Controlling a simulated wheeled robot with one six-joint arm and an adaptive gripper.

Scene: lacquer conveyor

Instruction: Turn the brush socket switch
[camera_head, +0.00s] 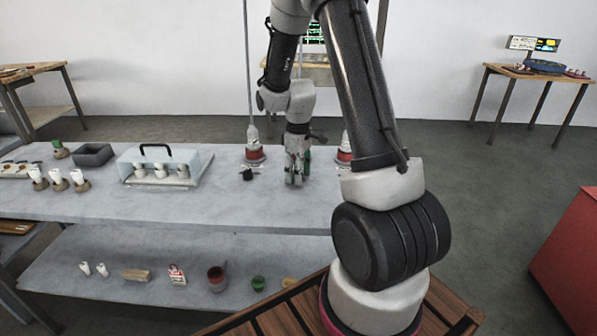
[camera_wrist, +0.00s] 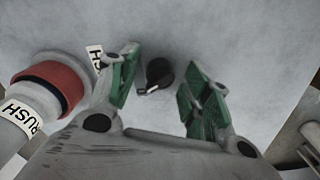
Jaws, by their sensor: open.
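A round black switch knob (camera_wrist: 158,72) with a white pointer mark sits on the grey table surface in the wrist view. My gripper (camera_wrist: 162,78) is open, with one green-padded finger on each side of the knob and gaps between. A white label ending in "H" (camera_wrist: 95,56) is partly hidden by the left finger. A white socket with a red ring (camera_wrist: 48,88), labelled "RUSH" where visible, stands left of the fingers. In the head view my gripper (camera_head: 294,180) points down over the table, and I cannot make out the knob between its fingers.
Two red-and-white fixtures (camera_head: 255,150) (camera_head: 344,152) flank my gripper on the grey table (camera_head: 225,207). A small black object (camera_head: 247,174) lies left of it. A clear case (camera_head: 160,160) with white cups, a grey bin (camera_head: 92,154) and more cups stand farther left.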

